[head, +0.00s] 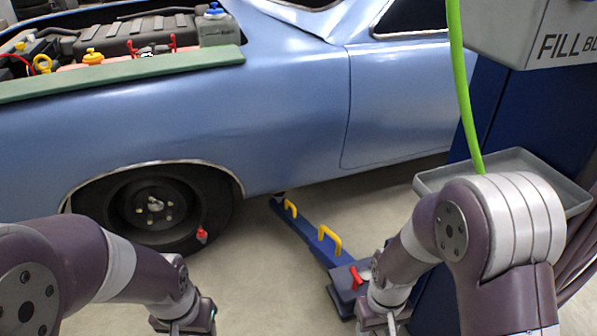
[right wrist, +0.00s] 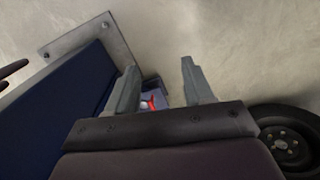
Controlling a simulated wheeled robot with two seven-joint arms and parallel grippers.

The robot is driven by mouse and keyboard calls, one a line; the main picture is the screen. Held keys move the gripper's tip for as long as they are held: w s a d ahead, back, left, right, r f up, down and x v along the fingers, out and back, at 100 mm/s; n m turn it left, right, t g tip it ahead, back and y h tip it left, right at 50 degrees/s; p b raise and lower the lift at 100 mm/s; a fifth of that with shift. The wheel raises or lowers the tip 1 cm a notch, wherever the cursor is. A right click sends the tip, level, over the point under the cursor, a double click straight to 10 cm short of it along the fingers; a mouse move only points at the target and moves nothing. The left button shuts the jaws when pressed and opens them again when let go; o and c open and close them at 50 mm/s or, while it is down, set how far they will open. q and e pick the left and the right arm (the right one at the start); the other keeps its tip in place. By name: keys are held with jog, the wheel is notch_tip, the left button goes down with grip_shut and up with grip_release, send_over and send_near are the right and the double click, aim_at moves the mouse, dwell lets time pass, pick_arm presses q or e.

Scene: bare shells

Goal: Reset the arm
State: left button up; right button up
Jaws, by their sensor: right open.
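My right arm comes in from the lower right in the head view, bent at the elbow. Its gripper (head: 378,324) points down at the bottom edge, with the fingers mostly cut off. In the right wrist view my right gripper (right wrist: 160,80) is open, its two grey fingers apart with nothing held between them. My left arm comes in from the lower left. Its gripper (head: 185,326) is at the bottom edge, fingertips out of frame, so its opening cannot be told. No object shows in it.
A blue car (head: 290,110) with its engine bay open stands ahead, its front wheel (head: 150,205) near my left arm. A blue lift arm (head: 310,236) with yellow handles lies on the floor. A blue cabinet (head: 490,105) with a grey tray (head: 430,183) and green hose (head: 462,80) stands right.

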pick_arm(q)
notch_tip(320, 180, up, 29)
jog(key=p, duration=2.5)
pick_arm(e)
jog(key=s+d+r+t, duration=0.1)
jog(key=s+r, duration=0.1)
jog(key=r, duration=1.6)
jog(key=s+d+r+m+t, duration=0.1)
jog(key=s+r, duration=0.1)
jog(key=r, duration=1.6)
jog(key=shift+d+r+m, duration=0.3)
jog(key=shift+r, duration=0.1)
pick_arm(q)
jog(key=shift+r, duration=0.15)
